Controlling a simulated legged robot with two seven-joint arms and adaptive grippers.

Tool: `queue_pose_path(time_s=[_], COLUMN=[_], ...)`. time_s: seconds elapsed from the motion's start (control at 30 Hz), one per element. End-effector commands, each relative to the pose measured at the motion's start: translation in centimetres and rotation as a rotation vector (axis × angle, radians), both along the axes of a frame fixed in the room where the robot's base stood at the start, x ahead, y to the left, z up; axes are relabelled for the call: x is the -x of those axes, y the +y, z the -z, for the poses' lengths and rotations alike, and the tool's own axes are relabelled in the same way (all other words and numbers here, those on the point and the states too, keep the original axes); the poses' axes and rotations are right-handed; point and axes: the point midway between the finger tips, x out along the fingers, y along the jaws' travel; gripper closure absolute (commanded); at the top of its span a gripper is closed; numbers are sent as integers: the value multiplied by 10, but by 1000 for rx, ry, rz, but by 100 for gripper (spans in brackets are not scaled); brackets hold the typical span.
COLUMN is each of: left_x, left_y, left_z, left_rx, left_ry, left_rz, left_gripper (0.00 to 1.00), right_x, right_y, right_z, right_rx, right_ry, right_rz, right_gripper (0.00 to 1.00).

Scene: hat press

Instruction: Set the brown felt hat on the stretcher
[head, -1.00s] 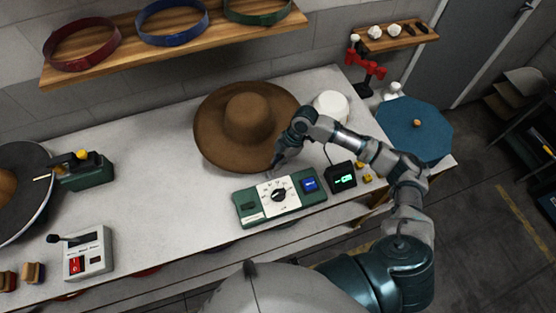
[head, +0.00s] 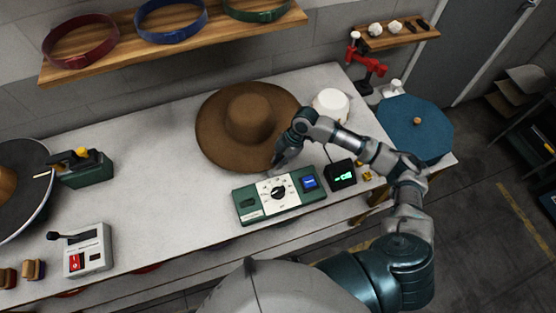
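The brown felt hat (head: 212,141) lies brim down on the pale worktop, its round crown upward, near the middle of the head view. My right gripper (head: 279,163) reaches in from the right and is at the front right edge of the brim. Its fingers are small and partly hidden by its own wrist, so I cannot tell whether they grip the brim. My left gripper is out of view. A white rounded block (head: 331,103) stands just right of the hat; I cannot tell whether it is the stretcher.
A green control box with a dial (head: 279,194) and a small black display (head: 341,173) sit in front of the hat. A blue octagonal piece (head: 415,128) is at the right end. A grey switch box (head: 87,250) stands at left.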

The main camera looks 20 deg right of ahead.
Motion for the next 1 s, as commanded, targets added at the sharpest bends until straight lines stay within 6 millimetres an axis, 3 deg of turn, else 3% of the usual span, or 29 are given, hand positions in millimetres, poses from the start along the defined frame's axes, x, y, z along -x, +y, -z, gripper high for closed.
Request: queue_pose_path(time_s=[0.03,0.07,0.47,1.0], left_x=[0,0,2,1], left_y=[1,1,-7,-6], left_z=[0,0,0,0], left_rx=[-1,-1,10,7], left_ry=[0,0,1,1], left_rz=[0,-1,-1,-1], left_gripper=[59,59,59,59], right_x=[0,0,0,-2], right_y=[0,-1,-1,-46], right_z=[0,0,-4,-97], right_rx=[0,0,2,-2], right_ry=[0,0,0,-2], right_rz=[0,0,2,3], right_gripper=[66,59,59,59])
